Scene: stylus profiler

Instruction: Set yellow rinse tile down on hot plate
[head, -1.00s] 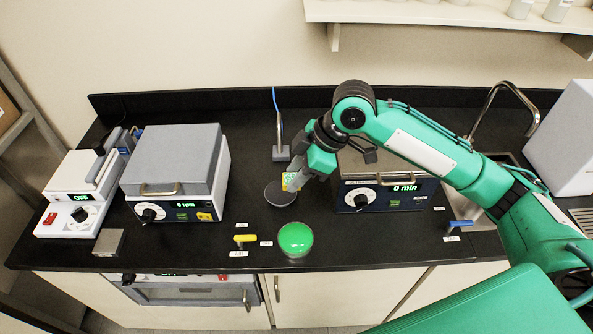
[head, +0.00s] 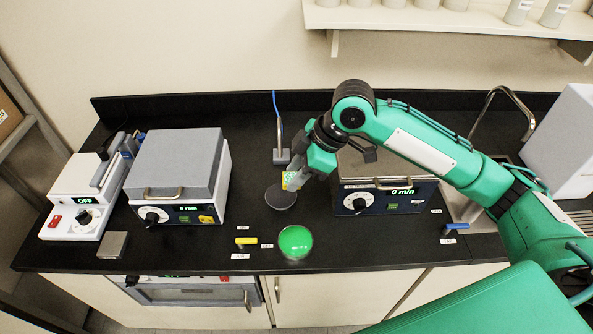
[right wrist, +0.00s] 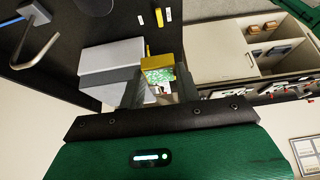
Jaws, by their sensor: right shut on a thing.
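My right gripper (head: 293,184) is shut on a small tile (head: 290,177) with a yellow edge and a green patterned face. In the right wrist view the tile (right wrist: 158,72) sits between the two dark fingertips. In the head view it is near a round dark disc (head: 281,196) on the black bench; I cannot tell whether they touch. A white unit (head: 84,196) with a knob, a red switch and a display reading OFF stands far left; I cannot tell for sure that it is the hot plate. My left gripper is out of view.
A grey-lidded box (head: 177,170) reads 0 rpm. Another box (head: 388,197) reading 0 min stands partly behind my right arm. A green round dish (head: 295,242), a yellow handle (head: 246,241) and a small grey block (head: 112,245) are near the front edge. A thin post (head: 281,150) stands behind the disc.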

